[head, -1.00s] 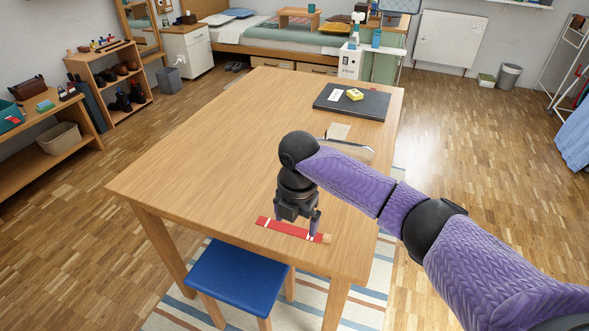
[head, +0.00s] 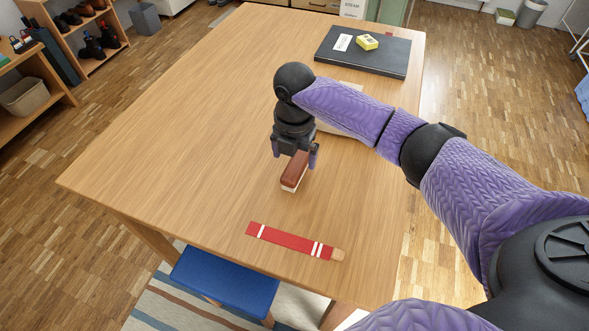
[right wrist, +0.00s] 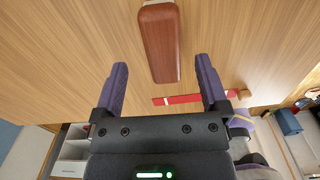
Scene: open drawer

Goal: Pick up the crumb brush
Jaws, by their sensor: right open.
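The crumb brush (head: 295,170), a reddish-brown wooden block with a pale bristle edge, is on the wooden table below my right gripper. My right gripper (head: 294,158) is open, pointing down, with one finger on each side of the brush's far part in the head view. In the right wrist view the brush (right wrist: 160,42) shows ahead of the open gripper (right wrist: 161,65), its near end between the two fingertips. I cannot tell whether the fingers touch it. My left gripper is not in view.
A red strip (head: 290,241) with white bands and a tan end lies near the table's front edge. A dark flat board (head: 375,55) with a yellow item (head: 367,41) is at the back right. A blue stool (head: 225,280) stands in front. The table's left side is clear.

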